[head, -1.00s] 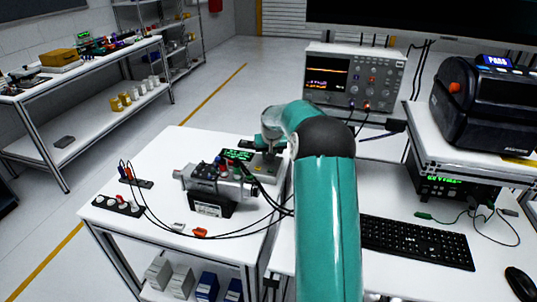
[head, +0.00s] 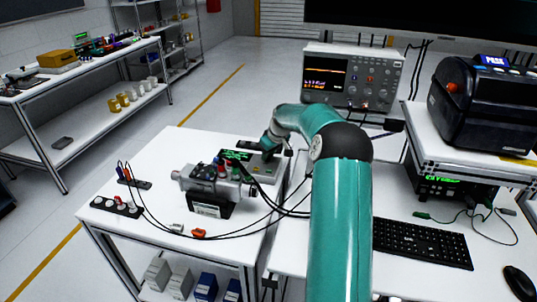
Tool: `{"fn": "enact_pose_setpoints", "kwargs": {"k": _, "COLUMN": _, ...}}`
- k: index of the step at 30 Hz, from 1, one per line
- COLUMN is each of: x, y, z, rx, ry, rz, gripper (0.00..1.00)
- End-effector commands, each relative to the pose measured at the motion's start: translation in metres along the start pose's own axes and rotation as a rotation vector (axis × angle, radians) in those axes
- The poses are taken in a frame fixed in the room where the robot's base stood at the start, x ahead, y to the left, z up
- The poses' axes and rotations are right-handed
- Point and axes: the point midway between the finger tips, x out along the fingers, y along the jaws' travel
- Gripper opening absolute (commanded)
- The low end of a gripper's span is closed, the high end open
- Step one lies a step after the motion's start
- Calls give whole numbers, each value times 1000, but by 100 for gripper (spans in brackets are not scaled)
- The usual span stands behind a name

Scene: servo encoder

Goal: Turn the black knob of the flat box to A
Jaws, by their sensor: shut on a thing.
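The flat box (head: 264,168) is a grey case on the white table, with a green-lit display (head: 236,155) on its left part. It lies behind the motor-like servo unit (head: 212,183). My gripper (head: 268,153) is at the end of the teal arm, down over the right part of the flat box. It is shut on the black knob; the knob and the fingertips are mostly hidden behind my wrist. The letter marks around the knob are too small to read.
Black cables (head: 262,205) loop from the servo unit across the table. An oscilloscope (head: 350,80) stands behind, a keyboard (head: 421,243) and a black printer (head: 487,105) to the right. The table's front left is mostly clear around a black strip (head: 117,207).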

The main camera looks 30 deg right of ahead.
Motion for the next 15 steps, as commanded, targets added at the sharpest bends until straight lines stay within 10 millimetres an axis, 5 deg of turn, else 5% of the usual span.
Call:
{"fn": "enact_pose_setpoints", "kwargs": {"k": 8, "x": 0, "y": 0, "z": 1, "rx": 0, "ry": -2, "rz": -2, "gripper": 0}}
{"fn": "enact_pose_setpoints", "kwargs": {"k": 9, "x": 0, "y": 0, "z": 1, "rx": 0, "ry": -2, "rz": -2, "gripper": 24}}
{"fn": "enact_pose_setpoints", "kwargs": {"k": 12, "x": 0, "y": 0, "z": 1, "rx": 1, "ry": -2, "rz": -2, "gripper": 44}}
{"fn": "enact_pose_setpoints", "kwargs": {"k": 15, "x": 0, "y": 0, "z": 1, "rx": 1, "ry": -1, "rz": -1, "gripper": 44}}
